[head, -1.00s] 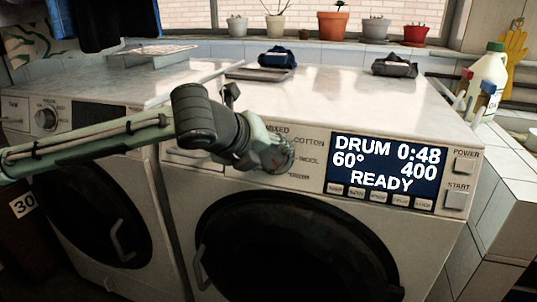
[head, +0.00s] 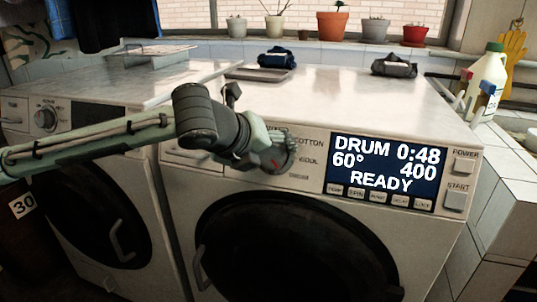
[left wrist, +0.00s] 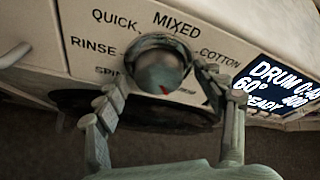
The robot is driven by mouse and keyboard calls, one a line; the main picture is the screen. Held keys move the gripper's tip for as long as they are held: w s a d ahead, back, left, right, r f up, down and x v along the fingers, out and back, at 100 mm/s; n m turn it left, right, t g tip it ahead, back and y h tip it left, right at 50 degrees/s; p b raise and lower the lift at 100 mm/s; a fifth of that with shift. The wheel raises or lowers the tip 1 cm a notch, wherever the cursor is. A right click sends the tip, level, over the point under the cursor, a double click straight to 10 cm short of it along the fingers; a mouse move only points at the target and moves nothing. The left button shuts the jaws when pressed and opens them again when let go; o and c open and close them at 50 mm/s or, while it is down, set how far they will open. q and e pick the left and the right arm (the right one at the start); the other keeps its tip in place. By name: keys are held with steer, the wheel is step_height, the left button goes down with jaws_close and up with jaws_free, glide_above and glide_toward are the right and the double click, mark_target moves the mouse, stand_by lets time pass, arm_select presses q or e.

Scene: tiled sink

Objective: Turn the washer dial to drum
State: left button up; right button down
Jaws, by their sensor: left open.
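The washer dial (left wrist: 160,70) is a round grey knob on the right-hand washer's front panel. In the left wrist view its red mark sits low on its face, and the labels QUICK, MIXED, COTTON, RINSE and SPIN ring it. The lower labels are partly hidden. My left gripper (head: 280,152) is at the dial and hides most of it in the head view. In the left wrist view its open fingers (left wrist: 160,86) stand on either side of the dial; whether they touch it I cannot tell. The display (head: 384,172) reads DRUM 0:48, 60°, 400, READY. My right gripper is not in view.
POWER (head: 464,166) and START (head: 455,200) buttons sit right of the display. The round black door (head: 300,250) is below. A second washer (head: 75,210) stands at left. Folded dark cloths (head: 277,57) and a tray (head: 257,73) lie on top, with much of the top clear.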

arm_select(q)
steer(key=v, duration=1.2)
steer(key=x, duration=1.2)
